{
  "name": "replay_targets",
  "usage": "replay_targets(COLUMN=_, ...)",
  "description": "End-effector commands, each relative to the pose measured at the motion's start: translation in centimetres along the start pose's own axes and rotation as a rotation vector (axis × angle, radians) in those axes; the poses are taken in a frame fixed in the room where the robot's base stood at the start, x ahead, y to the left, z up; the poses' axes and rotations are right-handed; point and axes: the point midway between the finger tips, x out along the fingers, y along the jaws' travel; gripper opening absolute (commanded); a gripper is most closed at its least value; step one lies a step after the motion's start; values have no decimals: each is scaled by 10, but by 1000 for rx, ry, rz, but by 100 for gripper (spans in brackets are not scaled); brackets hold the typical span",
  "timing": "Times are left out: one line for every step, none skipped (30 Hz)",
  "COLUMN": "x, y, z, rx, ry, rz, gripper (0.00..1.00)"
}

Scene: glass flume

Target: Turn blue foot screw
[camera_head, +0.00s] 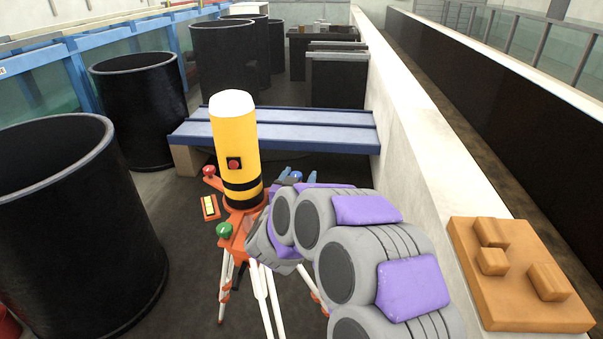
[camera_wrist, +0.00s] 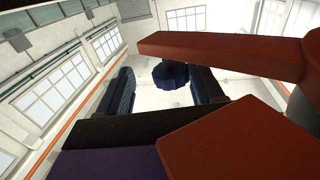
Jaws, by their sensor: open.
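A yellow instrument (camera_head: 234,145) with a white top and black bands stands upright on an orange tripod head (camera_head: 238,240). A red foot screw (camera_head: 209,171) and a green foot screw (camera_head: 224,230) show on the head. My gripper (camera_wrist: 164,82) is open, with one finger on each side of the knob in that picture. Contact cannot be told. My blue fingertips (camera_head: 298,175) show small in the head view.
Orange parts (camera_wrist: 225,55) of the head cross close above and right of my fingers. White tripod legs (camera_head: 262,295) stand beneath my arm. A blue bench (camera_head: 300,137) lies behind, black tanks (camera_head: 70,235) left, and a pale wall (camera_head: 425,150) right.

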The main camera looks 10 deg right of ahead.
Motion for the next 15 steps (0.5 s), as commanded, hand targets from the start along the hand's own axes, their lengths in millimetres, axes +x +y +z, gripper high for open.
replay_targets(x=8, y=-1, z=1, rx=-1, ry=2, rz=4, gripper=63)
replay_targets(x=11, y=-1, z=1, rx=-1, ry=3, rz=4, gripper=63)
replay_targets(x=15, y=-2, z=0, rx=-1, ry=4, rz=4, gripper=63)
replay_targets(x=17, y=-3, z=0, rx=-2, ry=4, rz=4, gripper=63)
replay_targets(x=20, y=-4, z=0, rx=-2, ry=5, rz=4, gripper=63)
replay_targets(x=23, y=-5, z=-1, rx=-2, ry=6, rz=3, gripper=63)
replay_targets(x=25, y=-5, z=-1, rx=-2, ry=5, rz=3, gripper=63)
replay_targets(x=26, y=-4, z=-1, rx=-2, ry=5, rz=2, gripper=63)
replay_targets(x=28, y=-4, z=-1, rx=-1, ry=4, rz=1, gripper=63)
replay_targets(x=30, y=-3, z=-1, rx=-1, ry=3, rz=1, gripper=63)
replay_targets(x=31, y=-2, z=-1, rx=0, ry=3, rz=0, gripper=63)
replay_targets(x=31, y=-2, z=-1, rx=-1, ry=2, rz=0, gripper=63)
replay_targets(x=32, y=-1, z=-1, rx=0, ry=2, rz=0, gripper=63)
replay_targets(x=33, y=0, z=-1, rx=1, ry=2, rz=0, gripper=63)
replay_targets(x=33, y=1, z=-1, rx=2, ry=1, rz=0, gripper=63)
